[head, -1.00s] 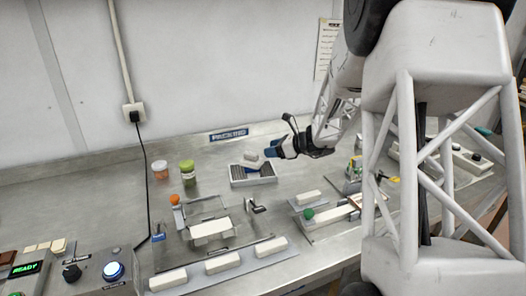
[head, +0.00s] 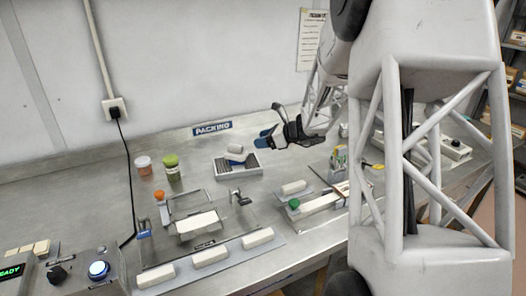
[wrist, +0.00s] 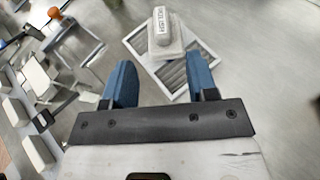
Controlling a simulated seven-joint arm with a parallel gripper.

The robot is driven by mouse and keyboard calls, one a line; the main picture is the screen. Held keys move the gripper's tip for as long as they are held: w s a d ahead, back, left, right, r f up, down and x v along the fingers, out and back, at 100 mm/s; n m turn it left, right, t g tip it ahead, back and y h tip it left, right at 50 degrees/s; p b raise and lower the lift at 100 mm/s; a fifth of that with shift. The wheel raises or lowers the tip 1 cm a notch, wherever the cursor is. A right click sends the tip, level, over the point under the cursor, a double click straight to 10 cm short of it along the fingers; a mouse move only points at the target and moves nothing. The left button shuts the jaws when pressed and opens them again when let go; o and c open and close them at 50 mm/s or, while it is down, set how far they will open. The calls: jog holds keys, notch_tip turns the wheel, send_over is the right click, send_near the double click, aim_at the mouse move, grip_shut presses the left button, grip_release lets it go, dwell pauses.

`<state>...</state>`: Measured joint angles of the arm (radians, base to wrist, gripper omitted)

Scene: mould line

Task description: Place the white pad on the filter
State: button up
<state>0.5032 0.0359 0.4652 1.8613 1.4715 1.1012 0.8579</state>
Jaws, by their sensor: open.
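A white pad (head: 235,148) with a rounded, lettered top rests on a pale framed filter (head: 222,174) with grey ribs inside. In the wrist view the pad (wrist: 161,28) lies over the frame's upper left part, and the ribs of the filter (wrist: 172,72) show beside and below it. My gripper (head: 264,138) is at the upper right of the pad, apart from it. In the wrist view my gripper (wrist: 163,80) has its blue fingers spread wide with nothing between them.
A fixture with a white block (head: 198,222) stands to the left front. Several white blocks (head: 210,257) lie on a front strip. Two jars (head: 171,168) stand to the left. A green-knobbed rail device (head: 295,204) sits to the right. Bare metal bench surrounds the filter.

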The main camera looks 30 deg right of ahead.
jog(key=s+a+r+n+g+h, duration=0.1)
jog(key=s+a+r+n+g, duration=0.25)
jog(key=s+a+n, duration=0.5)
jog(key=s+a+r+n+g+h, duration=0.1)
jog(key=s+a+r+n+g, duration=0.3)
jog(key=s+a, duration=0.65)
jog(key=s+a+n+h, duration=0.2)
jog(key=s+n+h, duration=0.5)
jog(key=s+n, duration=0.7)
jog(key=s, duration=0.9)
jog(key=shift+s+a+r+t+h, duration=0.15)
jog(key=shift+s+r+t+h, duration=0.1)
jog(key=shift+r+t+h, duration=0.1)
